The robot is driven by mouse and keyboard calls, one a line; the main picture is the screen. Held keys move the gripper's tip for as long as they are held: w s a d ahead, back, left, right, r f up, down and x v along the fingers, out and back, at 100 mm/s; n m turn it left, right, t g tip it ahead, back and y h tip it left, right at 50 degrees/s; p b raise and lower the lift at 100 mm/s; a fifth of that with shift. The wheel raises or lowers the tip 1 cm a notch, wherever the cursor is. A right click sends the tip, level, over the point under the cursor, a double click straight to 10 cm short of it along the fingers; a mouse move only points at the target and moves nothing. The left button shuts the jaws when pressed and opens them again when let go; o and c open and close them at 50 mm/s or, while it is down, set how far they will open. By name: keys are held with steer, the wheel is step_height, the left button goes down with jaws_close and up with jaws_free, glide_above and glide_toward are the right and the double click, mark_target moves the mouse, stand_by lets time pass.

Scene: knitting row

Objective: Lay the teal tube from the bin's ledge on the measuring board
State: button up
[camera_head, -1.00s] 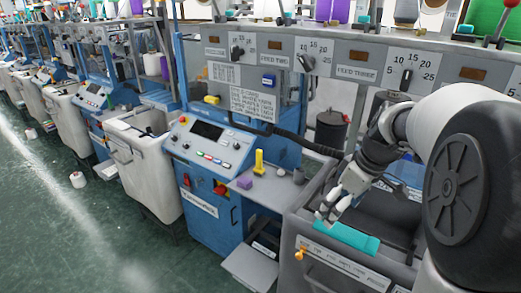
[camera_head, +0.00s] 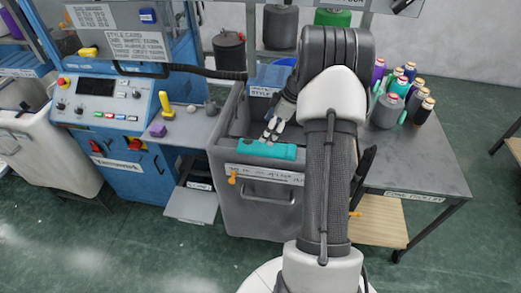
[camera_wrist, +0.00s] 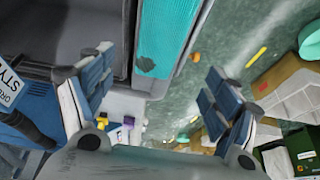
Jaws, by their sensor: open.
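The teal tube (camera_head: 280,151) lies along the front ledge of the grey bin (camera_head: 262,205) in the head view. It also shows in the wrist view (camera_wrist: 172,35), at the top, running lengthwise with a dark patch at its near end. My gripper (camera_head: 269,139) is at the tube's left part in the head view. In the wrist view its two fingers (camera_wrist: 160,88) are spread wide, one on each side of the tube's line, with nothing between them. I cannot tell whether a finger touches the tube. I cannot tell which surface is the measuring board.
A blue machine (camera_head: 135,165) with a control panel stands left of the bin. A grey shelf (camera_head: 185,118) beside it holds a yellow piece (camera_head: 166,104) and a purple block (camera_head: 158,130). A grey table (camera_head: 425,165) on the right bears several yarn cones. Green floor is open in front.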

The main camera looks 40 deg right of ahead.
mark_target(261, 146)
steer(key=x, duration=0.5)
steer(key=b+x, duration=0.1)
steer(key=x, duration=0.3)
steer(key=shift+s+d+f, duration=0.1)
steer(key=shift+d+f, duration=0.1)
steer(key=shift+f, duration=0.1)
steer(key=shift+r, duration=0.1)
steer(key=c, duration=0.9)
